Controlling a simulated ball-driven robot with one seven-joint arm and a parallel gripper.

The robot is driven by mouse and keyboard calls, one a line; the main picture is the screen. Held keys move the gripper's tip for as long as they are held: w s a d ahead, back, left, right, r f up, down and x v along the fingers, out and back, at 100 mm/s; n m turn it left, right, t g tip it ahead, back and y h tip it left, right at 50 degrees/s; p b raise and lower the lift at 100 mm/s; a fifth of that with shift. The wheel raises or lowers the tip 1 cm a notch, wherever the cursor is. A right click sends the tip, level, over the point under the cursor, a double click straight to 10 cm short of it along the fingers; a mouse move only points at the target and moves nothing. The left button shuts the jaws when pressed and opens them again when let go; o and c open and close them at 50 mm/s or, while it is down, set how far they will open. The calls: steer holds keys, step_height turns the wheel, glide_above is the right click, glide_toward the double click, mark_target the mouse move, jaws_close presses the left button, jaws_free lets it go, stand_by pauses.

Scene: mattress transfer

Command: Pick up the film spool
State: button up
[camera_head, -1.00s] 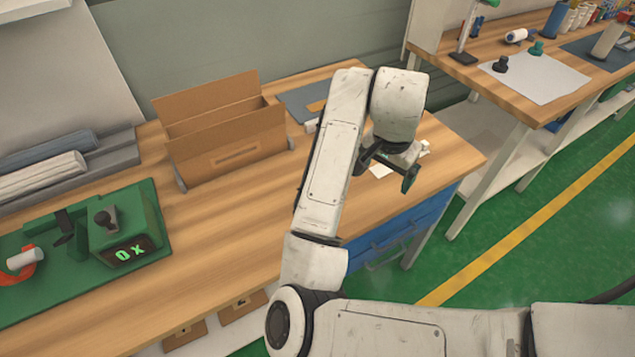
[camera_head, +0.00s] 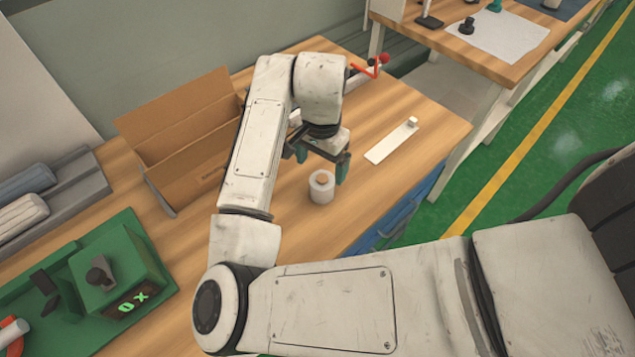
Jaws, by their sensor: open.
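A small white spool (camera_head: 321,190) with a brownish core hole on top stands upright on the wooden table, right of the cardboard box. I take it to be the film spool. My gripper (camera_head: 320,164) points down, with its dark green fingers spread apart and nothing between them. It appears just above and behind the spool in the picture. I cannot tell its exact height or whether a finger touches the spool.
An open cardboard box (camera_head: 180,130) stands left of my arm. A white strip with a small block (camera_head: 392,142) lies right of my gripper. A red-handled tool (camera_head: 375,67) is behind my arm. A green device (camera_head: 115,265) is at lower left. Bare wood surrounds the spool's right side.

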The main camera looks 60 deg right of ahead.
mark_target(322, 178)
step_height(322, 178, down, 3)
steer(key=shift+w+r, duration=0.1)
steer(key=shift+r, duration=0.1)
steer(key=shift+d+f+p, duration=0.15)
steer(key=shift+f+p, duration=0.1)
steer(key=shift+f, duration=1.05)
steer(key=shift+d+f+p, duration=0.1)
steer(key=shift+f+p, duration=0.15)
steer(key=shift+f, duration=1.05)
steer(key=shift+c, duration=0.4)
steer(key=c, duration=1.2)
